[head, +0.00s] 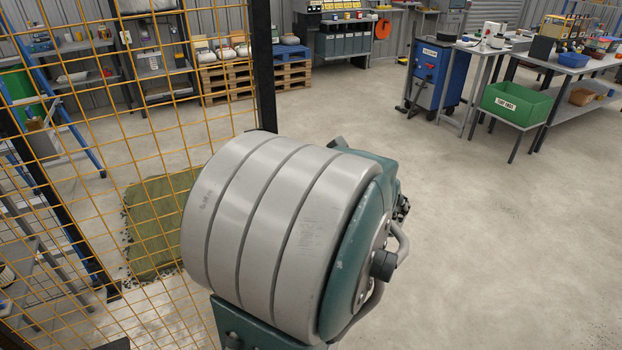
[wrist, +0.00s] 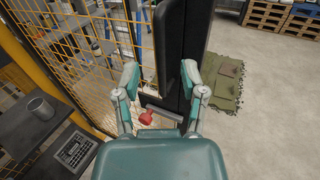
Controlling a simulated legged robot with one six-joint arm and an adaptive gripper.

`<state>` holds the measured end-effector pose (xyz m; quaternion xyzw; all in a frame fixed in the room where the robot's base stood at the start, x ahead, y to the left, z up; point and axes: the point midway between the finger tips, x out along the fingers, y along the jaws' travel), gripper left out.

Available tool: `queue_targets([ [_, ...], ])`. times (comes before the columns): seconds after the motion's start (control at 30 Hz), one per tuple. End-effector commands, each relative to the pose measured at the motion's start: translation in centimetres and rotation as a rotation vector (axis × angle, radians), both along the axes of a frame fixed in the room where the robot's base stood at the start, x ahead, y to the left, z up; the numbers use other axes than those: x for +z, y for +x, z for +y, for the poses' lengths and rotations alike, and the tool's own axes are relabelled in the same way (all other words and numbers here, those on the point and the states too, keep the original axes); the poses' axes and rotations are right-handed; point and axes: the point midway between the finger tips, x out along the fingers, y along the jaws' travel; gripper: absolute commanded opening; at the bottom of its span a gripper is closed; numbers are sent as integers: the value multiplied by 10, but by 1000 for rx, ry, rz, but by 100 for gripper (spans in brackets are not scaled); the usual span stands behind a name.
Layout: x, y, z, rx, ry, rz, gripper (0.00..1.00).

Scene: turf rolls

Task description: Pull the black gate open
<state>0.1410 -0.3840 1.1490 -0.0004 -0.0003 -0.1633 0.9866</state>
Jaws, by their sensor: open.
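The gate shows in the head view as yellow wire mesh (head: 150,110) with a black upright post (head: 263,65) at its right edge. My arm hides the lower part of that post. In the wrist view, broad black uprights (wrist: 185,50) stand just beyond my gripper (wrist: 160,75), with yellow mesh (wrist: 75,50) to their left. My gripper is open, its two teal-tipped fingers apart, and part of the black upright lies between them. I cannot tell whether they touch it. A red piece (wrist: 146,117) and a grey bar show low between the fingers. My gripper is not visible in the head view.
A green turf piece (head: 155,225) lies on the floor behind the mesh. A blue cabinet (head: 440,75), a green crate (head: 514,103) and work tables stand at the back right. Pallets (head: 225,85) stand at the back. Floor at right is clear.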

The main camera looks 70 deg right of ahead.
Motion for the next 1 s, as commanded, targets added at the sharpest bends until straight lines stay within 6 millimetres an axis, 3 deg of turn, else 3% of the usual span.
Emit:
queue_targets([
  [0.13,0,-25,8,-5,0,0,54],
  [0.33,-1,-42,14,-2,0,1,54],
  [0.9,-1,-44,15,1,0,1,54],
  [1.0,0,-36,18,30,-8,17,54],
])
